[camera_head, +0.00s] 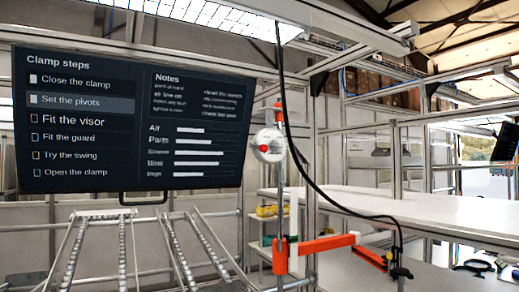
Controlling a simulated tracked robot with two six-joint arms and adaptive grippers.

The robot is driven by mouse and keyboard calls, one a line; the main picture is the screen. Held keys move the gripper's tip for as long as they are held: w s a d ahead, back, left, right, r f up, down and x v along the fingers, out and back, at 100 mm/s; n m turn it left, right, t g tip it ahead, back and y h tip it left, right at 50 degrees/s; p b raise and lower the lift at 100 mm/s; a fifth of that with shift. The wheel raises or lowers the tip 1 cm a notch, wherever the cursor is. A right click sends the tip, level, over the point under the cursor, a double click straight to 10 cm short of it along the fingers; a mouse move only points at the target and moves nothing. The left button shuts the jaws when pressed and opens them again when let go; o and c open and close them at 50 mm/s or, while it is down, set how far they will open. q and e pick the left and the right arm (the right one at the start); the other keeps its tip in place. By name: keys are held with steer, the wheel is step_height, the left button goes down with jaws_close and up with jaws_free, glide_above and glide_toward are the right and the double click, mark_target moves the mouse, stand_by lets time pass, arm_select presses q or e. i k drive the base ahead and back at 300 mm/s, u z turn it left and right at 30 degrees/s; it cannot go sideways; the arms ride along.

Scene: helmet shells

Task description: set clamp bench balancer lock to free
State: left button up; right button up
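A round white balancer (268,145) with a small red part (263,148) on its face hangs near the middle of the view, just right of the dark screen. An orange bracket (279,114) shows just above it. The red part may be the lock; its marking and setting are too small to read. Below stands an orange jointed arm (325,244) on a post. A black cable (335,203) runs down from above to a dark tool (400,265) at the arm's right end. Neither of my grippers is in view.
A dark screen (140,190) listing clamp steps fills the left, with "Set the pivots" highlighted. Sloping roller rails (123,250) stand below it. A white shelf (420,215) spans the right. A yellow item (268,210) lies on a small rack behind the post. Metal frame posts stand close behind the balancer.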

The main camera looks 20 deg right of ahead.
mark_target(263, 148)
steer(key=z, duration=1.75)
steer(key=i, duration=0.1)
steer(key=u, duration=3)
steer(key=k, duration=1.5)
steer(key=z, duration=0.75)
steer(key=i, duration=1)
steer(key=u, duration=0.1)
